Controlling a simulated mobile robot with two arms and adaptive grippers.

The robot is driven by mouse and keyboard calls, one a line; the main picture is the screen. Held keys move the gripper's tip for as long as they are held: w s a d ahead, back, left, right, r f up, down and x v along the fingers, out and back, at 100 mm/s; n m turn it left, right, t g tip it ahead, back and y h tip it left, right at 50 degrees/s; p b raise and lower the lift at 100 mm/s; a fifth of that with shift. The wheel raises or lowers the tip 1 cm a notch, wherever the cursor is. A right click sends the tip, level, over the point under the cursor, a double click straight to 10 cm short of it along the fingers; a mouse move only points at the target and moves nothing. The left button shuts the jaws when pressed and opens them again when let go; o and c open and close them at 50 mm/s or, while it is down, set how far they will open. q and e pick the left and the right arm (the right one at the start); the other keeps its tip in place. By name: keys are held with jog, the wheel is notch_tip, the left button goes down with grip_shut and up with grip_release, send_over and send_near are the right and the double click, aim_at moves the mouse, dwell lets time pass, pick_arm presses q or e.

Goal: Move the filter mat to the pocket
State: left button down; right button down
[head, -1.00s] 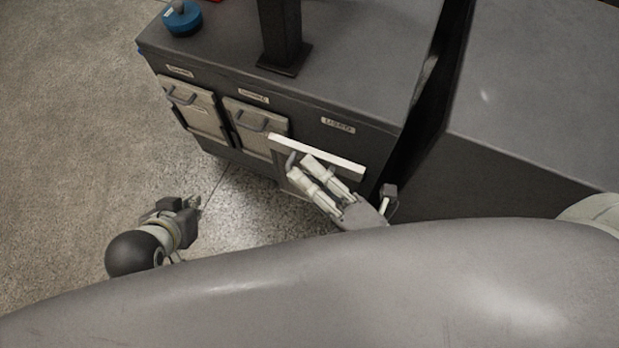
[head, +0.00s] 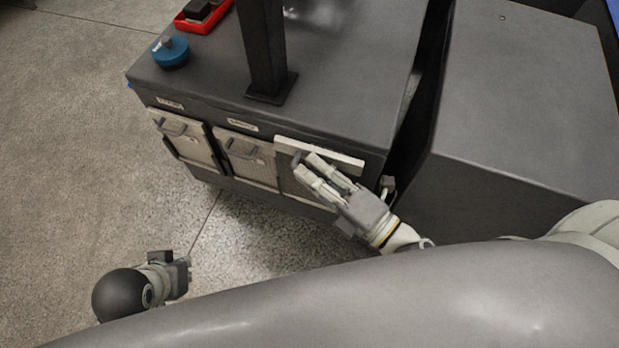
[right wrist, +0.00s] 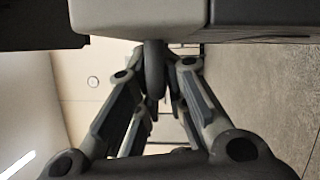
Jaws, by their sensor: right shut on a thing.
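The filter mat (head: 345,160) is a flat panel with a pale top edge, held roughly upright at the right end of the dark cabinet's front. My right gripper (head: 304,170) is shut on its handle, which shows as a dark bar between the fingers (right wrist: 155,70) in the right wrist view. The mat and gripper hide the cabinet front behind them, including any pocket there, so I cannot tell whether the mat touches it. My left gripper (head: 187,262) is low at the left, over the floor, away from the cabinet; its jaw opening is unclear.
Two similar panels with handles, a left one (head: 183,138) and a middle one (head: 248,155), sit in the cabinet front under small labels. On the cabinet top (head: 335,100) stand a dark post (head: 262,45), a blue round object (head: 170,52) and a red tray (head: 188,27).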

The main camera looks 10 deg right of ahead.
aim_at(324, 150)
pick_arm(q)
jog(key=shift+s+a, duration=0.1)
jog(key=shift+s, duration=0.2)
pick_arm(e)
jog(key=shift+w+d+f, duration=0.1)
jog(key=shift+w+d, duration=0.4)
jog(key=shift+w, duration=0.25)
jog(key=shift+w+d+f, duration=0.1)
jog(key=shift+w+d, duration=0.4)
jog(key=shift+w, duration=0.25)
jog(key=shift+w+d, duration=0.5)
jog(key=shift+w, duration=0.25)
pick_arm(q)
jog(key=shift+r+p, duration=0.25)
jog(key=shift+p, duration=0.05)
jog(key=shift+w, duration=0.1)
pick_arm(e)
jog(key=shift+f+b, duration=0.55)
jog(key=shift+f, duration=0.1)
pick_arm(q)
jog(key=w+d+r+t+h+b, duration=0.1)
jog(key=w+d+t, duration=0.1)
jog(key=w, duration=0.5)
jog(key=shift+d+r+t, duration=0.15)
jog(key=shift+r+t, duration=0.15)
jog(key=shift+t, duration=0.6)
pick_arm(e)
jog(key=shift+f, duration=0.55)
pick_arm(q)
jog(key=shift+w, duration=0.1)
